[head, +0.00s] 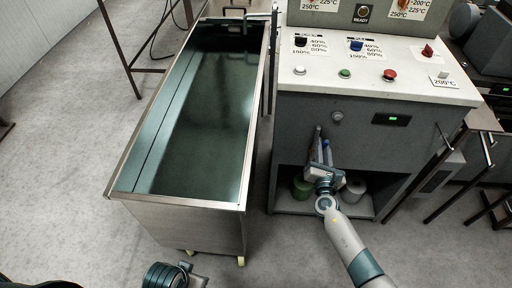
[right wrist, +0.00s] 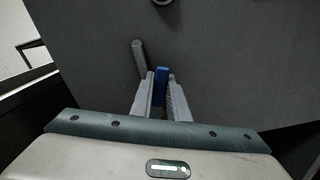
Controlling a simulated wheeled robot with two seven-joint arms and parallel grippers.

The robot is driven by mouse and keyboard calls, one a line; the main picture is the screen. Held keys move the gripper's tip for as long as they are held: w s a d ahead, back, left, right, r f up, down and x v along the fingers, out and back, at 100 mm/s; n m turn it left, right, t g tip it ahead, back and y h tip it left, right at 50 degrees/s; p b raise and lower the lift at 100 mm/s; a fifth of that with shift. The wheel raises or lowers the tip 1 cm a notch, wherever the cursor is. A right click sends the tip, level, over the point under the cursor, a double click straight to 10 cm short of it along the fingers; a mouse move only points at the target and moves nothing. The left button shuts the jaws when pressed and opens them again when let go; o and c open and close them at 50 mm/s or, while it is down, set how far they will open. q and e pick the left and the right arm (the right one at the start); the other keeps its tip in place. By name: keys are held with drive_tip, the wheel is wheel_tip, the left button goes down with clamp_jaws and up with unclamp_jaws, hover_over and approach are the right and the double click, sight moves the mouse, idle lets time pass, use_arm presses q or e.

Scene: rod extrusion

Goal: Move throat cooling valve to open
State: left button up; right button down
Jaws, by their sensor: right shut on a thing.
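Two small levers are on the front of the grey machine cabinet (head: 295,118). One is a grey lever (head: 318,133), which stands upright with a slight tilt in the right wrist view (right wrist: 139,56). Just right of it is a blue handle (head: 326,145), also in the right wrist view (right wrist: 161,82). No label shows which one is the throat cooling valve. My right gripper (head: 322,155) reaches up to the cabinet front, its fingers on either side of the blue handle and shut on it. The handle's lower part is hidden between the fingers. My left gripper's fingers do not show.
A long steel water trough (head: 185,203) stands left of the cabinet. Red, green and white buttons are on the cabinet's top ledge. Below my gripper is an open recess with a green container (head: 302,188) and a pale one (head: 353,191). A round knob (head: 337,116) is above.

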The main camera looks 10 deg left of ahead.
drive_tip(key=shift+a, duration=0.1)
drive_tip(key=shift+a+r+n+p, duration=0.15)
drive_tip(key=shift+a+n+p, duration=0.1)
drive_tip(key=shift+n+p, duration=0.25)
drive_tip(key=shift+a+n, duration=0.25)
drive_tip(key=shift+n, duration=0.25)
drive_tip(key=shift+s+a, duration=0.1)
drive_tip(key=shift+a+n+p, duration=0.25)
drive_tip(key=shift+n+p, duration=0.15)
drive_tip(key=shift+n, duration=0.3)
drive_tip(key=c, duration=1.6)
unclamp_jaws()
